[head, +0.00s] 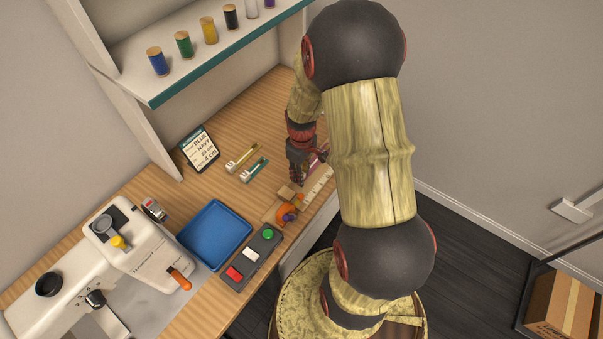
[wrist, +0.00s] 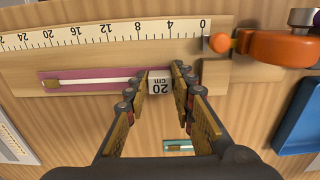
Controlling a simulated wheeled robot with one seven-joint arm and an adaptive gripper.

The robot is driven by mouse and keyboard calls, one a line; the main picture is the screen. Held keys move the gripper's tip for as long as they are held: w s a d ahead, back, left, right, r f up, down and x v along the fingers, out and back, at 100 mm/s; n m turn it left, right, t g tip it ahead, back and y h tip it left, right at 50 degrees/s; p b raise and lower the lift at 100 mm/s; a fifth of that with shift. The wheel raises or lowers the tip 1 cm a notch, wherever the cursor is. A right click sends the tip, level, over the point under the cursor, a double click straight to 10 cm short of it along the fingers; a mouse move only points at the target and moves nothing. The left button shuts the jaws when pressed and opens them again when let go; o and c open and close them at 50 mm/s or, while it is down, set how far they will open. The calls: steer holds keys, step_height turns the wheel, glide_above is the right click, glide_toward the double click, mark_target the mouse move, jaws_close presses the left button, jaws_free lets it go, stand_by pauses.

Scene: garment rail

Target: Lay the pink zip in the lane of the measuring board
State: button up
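The pink zip (wrist: 90,81) lies lengthwise below the ruler scale in the wrist view, over the plain wooden lane of the measuring board (wrist: 217,80). A pale tab marked "20 cm" (wrist: 160,84) is at its right end. My gripper (wrist: 160,72) has one finger on each side of this tab, apparently closed against it. I cannot tell whether the zip rests on the lane floor or hangs just above it. In the head view my gripper (head: 298,176) is over the board (head: 318,187), and a little pink shows beside it.
An orange clamp-like part (wrist: 275,46) stands at the scale's zero end. The yellow (head: 242,157) and teal (head: 254,170) zips lie left of my gripper. A blue tray (head: 214,235), a button box (head: 252,258) and a sewing machine (head: 135,245) stand nearer. A label card (head: 200,148) stands behind.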

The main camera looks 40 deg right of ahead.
steer(key=o, duration=0.3)
step_height(320, 180, up, 12)
steer(key=p, duration=0.4)
steer(key=a+r+t, duration=0.2)
steer(key=a+r, duration=0.9)
steer(key=r, duration=0.4)
steer(key=s+a+r+t, duration=0.1)
steer(key=s+a+r, duration=0.2)
steer(key=s+a+r+m+t, duration=0.1)
steer(key=s+a+r, duration=0.2)
steer(key=s+a, duration=0.1)
steer(key=s+a+r+m+t, duration=0.1)
steer(key=s+a+r, duration=0.2)
steer(key=shift+s+a+r+t, duration=0.1)
steer(key=shift+s+a+t, duration=0.05)
steer(key=shift+s+t, duration=0.2)
